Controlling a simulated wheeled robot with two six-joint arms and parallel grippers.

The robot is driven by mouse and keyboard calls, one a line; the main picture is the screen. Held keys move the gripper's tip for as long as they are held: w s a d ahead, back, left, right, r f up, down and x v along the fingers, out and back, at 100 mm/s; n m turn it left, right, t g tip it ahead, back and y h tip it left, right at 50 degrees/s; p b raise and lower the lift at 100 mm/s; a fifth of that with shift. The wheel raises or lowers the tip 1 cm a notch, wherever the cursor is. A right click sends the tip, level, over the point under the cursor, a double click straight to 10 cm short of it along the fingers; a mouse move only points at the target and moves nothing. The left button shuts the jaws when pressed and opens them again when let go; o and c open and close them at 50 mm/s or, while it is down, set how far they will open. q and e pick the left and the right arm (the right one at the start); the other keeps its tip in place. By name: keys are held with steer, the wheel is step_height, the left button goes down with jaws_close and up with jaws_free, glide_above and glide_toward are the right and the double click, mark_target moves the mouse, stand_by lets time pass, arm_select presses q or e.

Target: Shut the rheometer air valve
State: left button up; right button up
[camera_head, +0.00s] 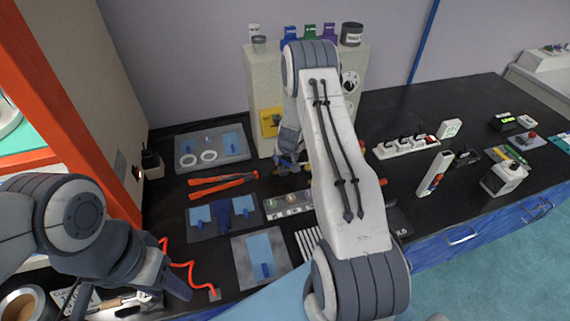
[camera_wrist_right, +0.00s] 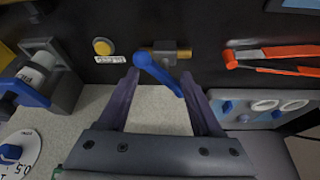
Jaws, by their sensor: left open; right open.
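The air valve has a brass body (camera_wrist_right: 178,54) and a blue lever (camera_wrist_right: 160,75) in the right wrist view. The lever lies slanted across the brass body, not in line with it. My right gripper (camera_wrist_right: 159,82) is open, its two fingers on either side of the lever; I cannot tell whether they touch it. In the head view my right gripper (camera_head: 290,160) is low in front of the beige rheometer (camera_head: 262,85), and my right arm hides the valve there. My left gripper (camera_head: 165,290) is open and empty at the lower left.
A yellow button (camera_wrist_right: 102,47) and a label sit beside the valve. A power strip (camera_head: 406,147) and small devices stand to the right.

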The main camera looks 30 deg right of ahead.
steer(key=shift+x, duration=1.1)
jaws_close()
steer(key=shift+d+r, duration=0.1)
